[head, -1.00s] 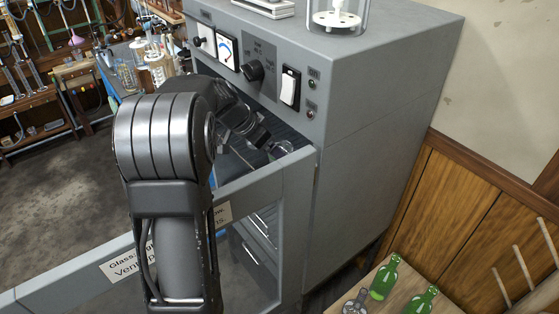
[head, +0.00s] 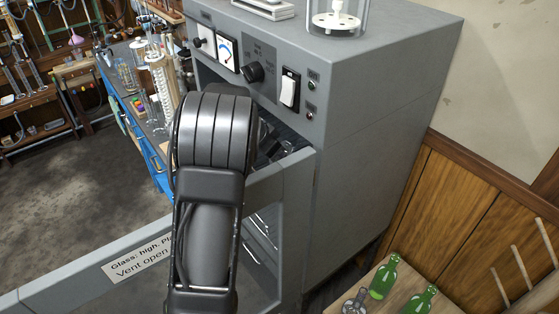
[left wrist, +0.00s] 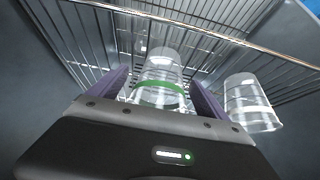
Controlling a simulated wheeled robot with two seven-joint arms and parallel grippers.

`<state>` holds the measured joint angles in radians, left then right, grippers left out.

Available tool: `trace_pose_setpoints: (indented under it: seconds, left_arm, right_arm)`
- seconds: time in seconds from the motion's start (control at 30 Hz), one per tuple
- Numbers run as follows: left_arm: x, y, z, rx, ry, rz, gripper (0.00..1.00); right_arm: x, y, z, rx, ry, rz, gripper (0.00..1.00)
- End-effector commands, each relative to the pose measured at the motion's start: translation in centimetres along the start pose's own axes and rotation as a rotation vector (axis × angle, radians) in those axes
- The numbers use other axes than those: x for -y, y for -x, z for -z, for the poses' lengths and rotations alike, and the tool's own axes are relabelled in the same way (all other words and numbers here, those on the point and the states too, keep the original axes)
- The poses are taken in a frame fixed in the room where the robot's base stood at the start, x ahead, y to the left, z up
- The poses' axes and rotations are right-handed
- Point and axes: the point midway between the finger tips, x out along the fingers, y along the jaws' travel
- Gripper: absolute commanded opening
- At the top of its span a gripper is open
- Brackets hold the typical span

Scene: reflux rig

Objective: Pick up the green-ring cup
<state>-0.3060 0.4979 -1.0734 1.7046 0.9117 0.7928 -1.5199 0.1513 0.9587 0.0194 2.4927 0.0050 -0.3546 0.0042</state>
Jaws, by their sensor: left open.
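The green-ring cup (left wrist: 164,70) is clear glass with a green band and stands on a wire rack (left wrist: 100,35) in the left wrist view. My left gripper (left wrist: 158,78) is open, with one purple finger on each side of the cup. I cannot tell whether either finger touches it. In the head view my left arm reaches into the grey cabinet (head: 385,120) and hides most of the gripper and the cup. My right gripper is not in view.
A second clear cup with a pale band (left wrist: 250,103) stands close on the right of my gripper. The cabinet's open door (head: 140,265) lies below my arm. Rack bars and side walls surround the gripper. Green bottles (head: 384,277) stand on a table at lower right.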

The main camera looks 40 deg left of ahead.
Motion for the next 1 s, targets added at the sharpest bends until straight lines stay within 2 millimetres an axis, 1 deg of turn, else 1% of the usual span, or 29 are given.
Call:
trace_pose_setpoints:
  seconds: [0.2, 0.9, 1.0]
  left_arm:
    - [-0.01, 0.02, 0.0, 0.0, 0.0, 0.0, 0.88]
    - [-0.01, 0.02, -0.01, 0.0, 0.0, 0.0, 0.31]
    - [-0.01, 0.02, 0.0, 0.0, 0.0, 0.0, 0.24]
  right_arm:
    - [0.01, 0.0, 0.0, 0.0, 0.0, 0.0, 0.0]
    - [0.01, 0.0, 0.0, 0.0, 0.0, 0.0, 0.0]
    - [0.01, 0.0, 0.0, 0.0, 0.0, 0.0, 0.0]
